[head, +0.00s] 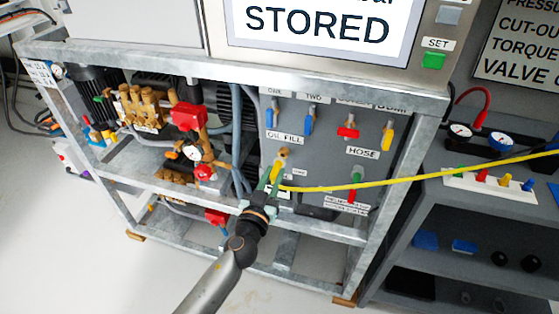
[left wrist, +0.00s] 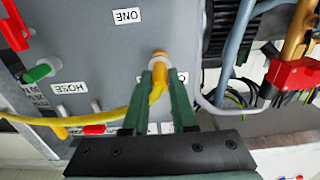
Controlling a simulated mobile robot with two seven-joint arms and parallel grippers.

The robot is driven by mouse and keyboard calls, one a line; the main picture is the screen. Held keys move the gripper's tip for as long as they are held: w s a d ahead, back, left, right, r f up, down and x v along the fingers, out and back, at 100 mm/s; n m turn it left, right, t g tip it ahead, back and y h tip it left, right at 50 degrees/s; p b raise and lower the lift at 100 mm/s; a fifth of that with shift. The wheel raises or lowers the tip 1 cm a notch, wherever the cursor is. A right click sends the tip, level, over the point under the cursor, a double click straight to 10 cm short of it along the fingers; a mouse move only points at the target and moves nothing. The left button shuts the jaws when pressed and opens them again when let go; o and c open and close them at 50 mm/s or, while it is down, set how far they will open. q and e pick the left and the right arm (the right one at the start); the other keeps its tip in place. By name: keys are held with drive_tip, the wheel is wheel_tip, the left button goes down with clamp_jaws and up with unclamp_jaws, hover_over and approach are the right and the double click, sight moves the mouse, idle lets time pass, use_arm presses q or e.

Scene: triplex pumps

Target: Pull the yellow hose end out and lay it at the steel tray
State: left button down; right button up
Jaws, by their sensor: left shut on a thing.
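The yellow hose end (head: 276,171) is at a brass port (head: 284,153) on the grey panel, below the OIL FILL label. My left gripper (head: 272,180) is shut on it, and its green fingers (left wrist: 164,103) lie on both sides of the hose end (left wrist: 158,88) in the left wrist view. The tip still meets the panel there; how deep it sits is hidden. The yellow hose (head: 400,181) runs from the gripper to the right, past the frame edge. I cannot make out a steel tray in either view. My right gripper is not in view.
Blue, red, yellow and green handles (head: 308,120) stick out of the panel around the port. The steel frame (head: 385,215) borders it. A brass pump with red parts (head: 190,117) is to the left. A dark cart at right carries a white strip (head: 490,186) with coloured plugs.

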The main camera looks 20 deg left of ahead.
sight(272, 178)
use_arm(q)
drive_tip(key=shift+s+a+b, duration=0.1)
drive_tip(key=shift+s+b, duration=0.25)
drive_tip(key=shift+s, duration=2.15)
drive_tip(key=shift+s, duration=0.1)
